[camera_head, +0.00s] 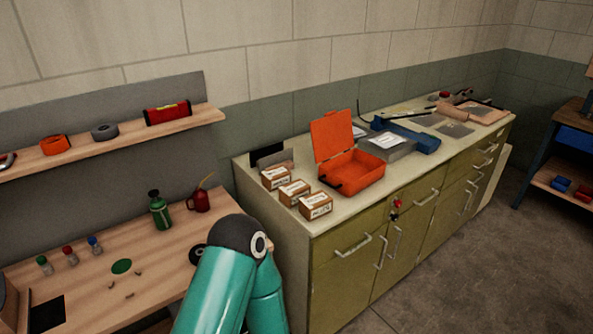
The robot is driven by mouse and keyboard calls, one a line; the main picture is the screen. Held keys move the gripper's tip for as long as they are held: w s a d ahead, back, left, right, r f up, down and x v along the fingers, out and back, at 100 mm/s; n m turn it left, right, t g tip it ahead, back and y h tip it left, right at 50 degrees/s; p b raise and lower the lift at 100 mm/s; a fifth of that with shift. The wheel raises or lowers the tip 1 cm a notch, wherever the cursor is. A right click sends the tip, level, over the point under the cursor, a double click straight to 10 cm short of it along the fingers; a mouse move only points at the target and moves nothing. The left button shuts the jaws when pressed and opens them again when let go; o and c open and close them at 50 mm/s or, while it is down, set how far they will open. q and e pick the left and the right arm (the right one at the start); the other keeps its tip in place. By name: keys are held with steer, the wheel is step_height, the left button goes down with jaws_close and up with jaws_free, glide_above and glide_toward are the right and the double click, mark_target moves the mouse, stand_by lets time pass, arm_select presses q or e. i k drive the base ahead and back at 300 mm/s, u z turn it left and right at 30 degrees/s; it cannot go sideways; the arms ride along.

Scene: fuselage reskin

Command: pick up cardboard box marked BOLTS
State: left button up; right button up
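Three small brown cardboard boxes with white labels stand in a slanting row at the left end of the green cabinet's worktop: a back box (275,177), a middle box (294,193) and a front box (316,206). The labels' print is too small to read surely, so I cannot tell which one is marked BOLTS. A teal link of one of my arms rises from the bottom centre, its dark joint in front of the cabinet's left end, apart from the boxes in the picture. Neither of my grippers is in view.
An open orange case (352,172) stands right of the boxes on the cabinet worktop (345,208), with a grey case (388,146) behind it. A wooden bench (120,250) at left holds a green bottle (160,212) and a red oil can (199,200). Floor is clear at right.

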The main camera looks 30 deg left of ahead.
mark_target(275, 177)
steer(key=u, duration=0.15)
steer(key=i, duration=0.7)
steer(key=u, duration=0.55)
